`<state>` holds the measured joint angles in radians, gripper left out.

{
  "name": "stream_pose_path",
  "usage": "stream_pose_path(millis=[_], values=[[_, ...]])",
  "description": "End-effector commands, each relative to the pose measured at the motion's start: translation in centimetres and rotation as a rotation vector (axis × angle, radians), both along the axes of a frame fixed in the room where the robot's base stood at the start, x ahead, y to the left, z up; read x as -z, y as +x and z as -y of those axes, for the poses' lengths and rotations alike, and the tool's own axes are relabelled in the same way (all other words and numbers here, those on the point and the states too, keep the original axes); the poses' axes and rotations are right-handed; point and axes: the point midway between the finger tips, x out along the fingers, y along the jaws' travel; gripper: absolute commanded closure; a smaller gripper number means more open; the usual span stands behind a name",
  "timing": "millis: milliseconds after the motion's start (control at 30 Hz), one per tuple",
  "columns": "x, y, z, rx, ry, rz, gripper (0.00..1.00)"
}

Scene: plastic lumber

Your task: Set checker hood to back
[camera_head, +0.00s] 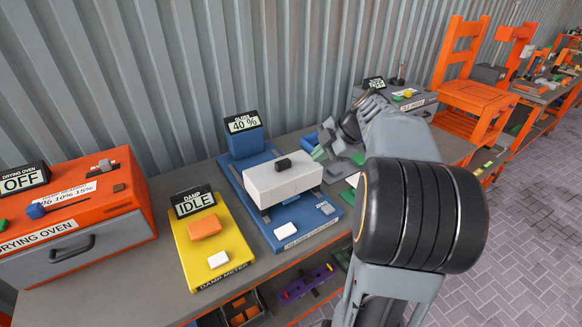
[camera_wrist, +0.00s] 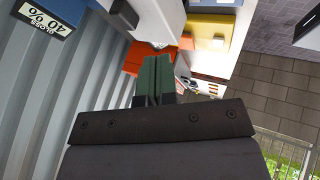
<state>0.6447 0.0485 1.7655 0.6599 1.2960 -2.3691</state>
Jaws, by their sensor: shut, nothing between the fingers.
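The checker is a blue device (camera_head: 262,220) with a raised display (camera_head: 243,124) reading "GLOSS 40 %". Its hood is a white box (camera_head: 270,190) with a small dark knob (camera_head: 283,164) on top, sitting over the middle of the blue base. A white button and a grey block show on the base in front of the hood. My gripper (camera_head: 319,153) is just right of the hood, at about its height; contact cannot be told. In the wrist view its green fingers (camera_wrist: 154,82) are together and empty. The white surface beside them (camera_wrist: 157,22) appears to be the hood.
A yellow damp meter (camera_head: 228,250) reading "IDLE" stands left of the checker, and an orange drying oven (camera_head: 110,190) reading "OFF" is farther left. A corrugated wall (camera_head: 150,80) rises behind the bench.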

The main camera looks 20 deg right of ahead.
Motion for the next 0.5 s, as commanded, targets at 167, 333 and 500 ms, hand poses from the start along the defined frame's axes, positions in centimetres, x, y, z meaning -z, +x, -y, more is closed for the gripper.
stream_pose_path(millis=[167, 333, 500], values=[[-0.04, 0.13, 0.35, -0.021, -0.004, 0.018, 1.0], [-0.05, 0.12, 0.33, -0.02, -0.005, 0.018, 1.0], [0.22, 0.28, 0.15, -0.02, -0.005, 0.017, 1.0]])
